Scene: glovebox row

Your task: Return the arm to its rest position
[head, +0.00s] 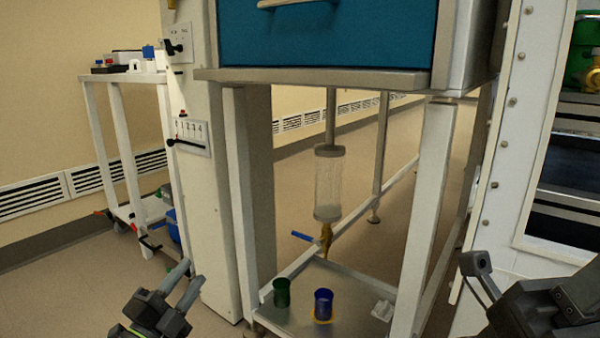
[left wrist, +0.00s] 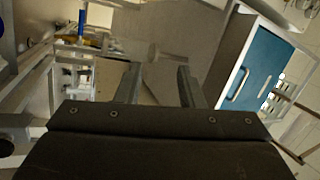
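My left gripper (head: 180,284) is at the bottom left of the head view, in front of the white column and apart from everything. Its two fingers point up and away with a gap between them. The left wrist view shows the same gripper (left wrist: 158,82) with its fingers apart and nothing between them. At the bottom right of the head view is part of my right arm (head: 545,305); its fingertips cannot be made out there.
A tray (head: 290,312) under the blue-fronted cabinet (head: 330,38) holds a green cup (head: 281,292) and a blue cup (head: 323,303). Above it hangs a clear cylinder (head: 329,185) with a blue-handled valve (head: 304,237). A white cart (head: 125,78) stands at left. Floor between is open.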

